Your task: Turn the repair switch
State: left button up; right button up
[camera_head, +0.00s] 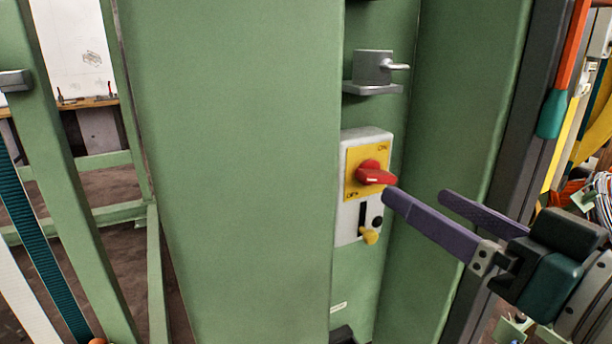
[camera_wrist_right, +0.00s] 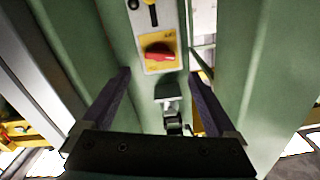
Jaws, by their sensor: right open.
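The repair switch is a red rotary knob (camera_head: 374,174) on a yellow plate (camera_head: 356,186), set in a light grey box on a green metal wall. Its handle points to the right in the head view. The red knob (camera_wrist_right: 159,51) also shows in the right wrist view, ahead of and between the fingers. My right gripper (camera_head: 415,192) is open, with two long purple fingers coming in from the right. In the head view its fingertips lie just right of and below the knob. Nothing is between the fingers. My left gripper is not in view.
Below the knob is a yellow lever (camera_head: 369,236) and a black round button (camera_head: 377,221). A grey metal fitting (camera_head: 373,68) juts out above the box. Green panels flank the recess on both sides. Coloured tools and wires (camera_head: 600,195) hang at the far right.

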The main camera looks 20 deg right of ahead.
aim_at(383, 176)
jog(key=w, duration=0.4)
jog(key=w+a, duration=0.1)
jog(key=w, duration=0.1)
jog(key=shift+w, duration=0.15)
jog(key=c, duration=1.3)
jog(key=shift+r+n+p, duration=0.15)
jog(key=shift+n+p, duration=0.55)
jog(key=shift+n, duration=0.3)
jog(key=shift+c, duration=0.3)
jog(key=shift+n, duration=0.6)
jog(key=o, duration=1.4)
jog(key=shift+c, duration=0.2)
